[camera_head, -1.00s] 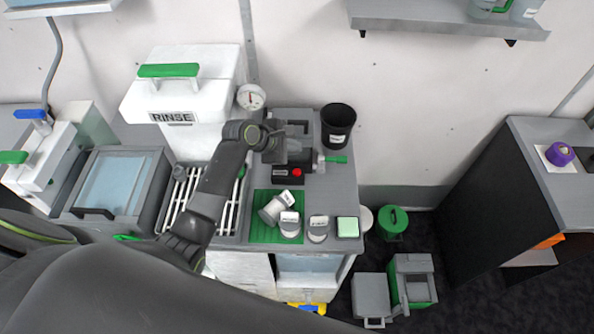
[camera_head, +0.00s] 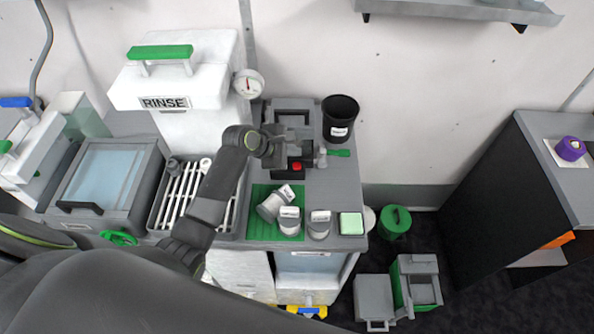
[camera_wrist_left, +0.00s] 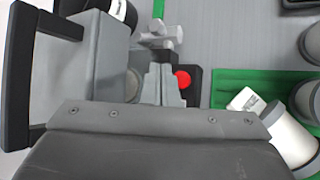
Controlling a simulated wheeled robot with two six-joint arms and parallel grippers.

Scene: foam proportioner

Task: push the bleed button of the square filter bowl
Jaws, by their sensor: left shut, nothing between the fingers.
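A grey unit (camera_head: 292,116) with a dark handle stands on the counter behind my left gripper. It also shows in the left wrist view (camera_wrist_left: 108,65) as a blocky grey body. A red button (camera_head: 297,166) sits on a black base at its front. In the left wrist view the red button (camera_wrist_left: 183,80) is just right of my fingers. My left gripper (camera_head: 284,149) is shut and empty, over the unit's front. Its fingers (camera_wrist_left: 165,82) cover part of the unit, and I cannot tell contact. I cannot make out the square bowl or its bleed button for certain. My right gripper is out of view.
A black cup (camera_head: 340,119) stands right of the unit, near a green-handled valve (camera_head: 332,153). The white RINSE tank (camera_head: 190,80) with a gauge (camera_head: 248,84) stands left. The counter's right side is partly clear.

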